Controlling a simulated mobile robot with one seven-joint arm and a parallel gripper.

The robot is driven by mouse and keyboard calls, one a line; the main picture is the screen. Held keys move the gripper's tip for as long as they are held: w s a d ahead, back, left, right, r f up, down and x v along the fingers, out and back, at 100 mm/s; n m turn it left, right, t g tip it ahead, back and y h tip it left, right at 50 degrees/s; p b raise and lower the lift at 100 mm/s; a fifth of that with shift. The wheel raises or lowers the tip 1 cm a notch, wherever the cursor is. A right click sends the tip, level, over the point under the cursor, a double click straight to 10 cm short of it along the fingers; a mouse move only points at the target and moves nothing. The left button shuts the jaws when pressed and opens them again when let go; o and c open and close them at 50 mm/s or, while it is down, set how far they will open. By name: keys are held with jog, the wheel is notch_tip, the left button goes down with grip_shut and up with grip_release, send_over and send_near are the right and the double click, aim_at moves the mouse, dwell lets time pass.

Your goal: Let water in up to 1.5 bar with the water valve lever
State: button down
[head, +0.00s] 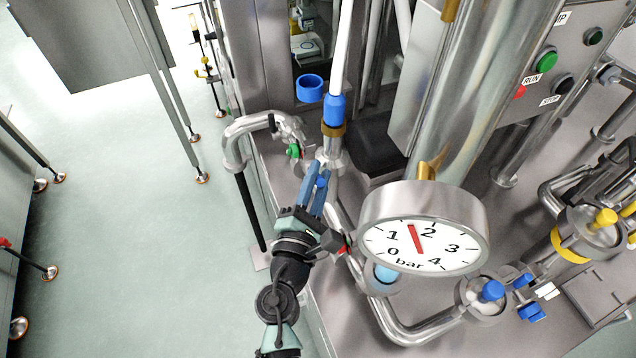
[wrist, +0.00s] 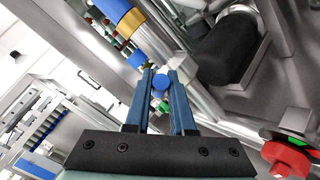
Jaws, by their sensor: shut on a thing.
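My gripper (head: 319,172) is shut on a blue lever knob (head: 322,182), just below a steel pipe joint with a brass ring. In the wrist view the round blue knob (wrist: 160,82) sits between my two blue fingers, near their tips. The fingers hide much of the lever. The round pressure gauge (head: 424,238) faces the head camera. Its red needle (head: 416,240) points between 1 and 2 bar, near the middle.
A blue ring (head: 309,88) and a curved steel pipe (head: 238,140) are close to my gripper. A red knob (wrist: 285,160) is at the wrist view's lower right. Blue-knobbed (head: 492,290) and yellow-knobbed (head: 606,217) fittings stand right. Open floor (head: 120,250) lies left.

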jog(key=f+m+t+b, duration=0.1)
jog(key=b, duration=0.4)
jog(key=shift+s+f+b, duration=0.1)
jog(key=shift+f+b, duration=0.25)
jog(key=shift+f, duration=0.05)
jog(key=m+t+h+b, duration=0.1)
jog(key=b, duration=0.5)
jog(key=f+m+t+h+b, duration=0.1)
jog(key=b, duration=0.6)
jog(key=shift+s, duration=0.15)
jog(key=shift+d+m+b, duration=0.1)
jog(key=shift+m+b, duration=0.3)
jog(key=shift+b, duration=0.6)
jog(key=shift+r+t+h+b, duration=0.15)
jog(key=shift+t+h+b, duration=0.15)
jog(key=shift+b, duration=0.3)
jog(key=c, duration=0.8)
grip_release()
jog(key=shift+o, duration=0.2)
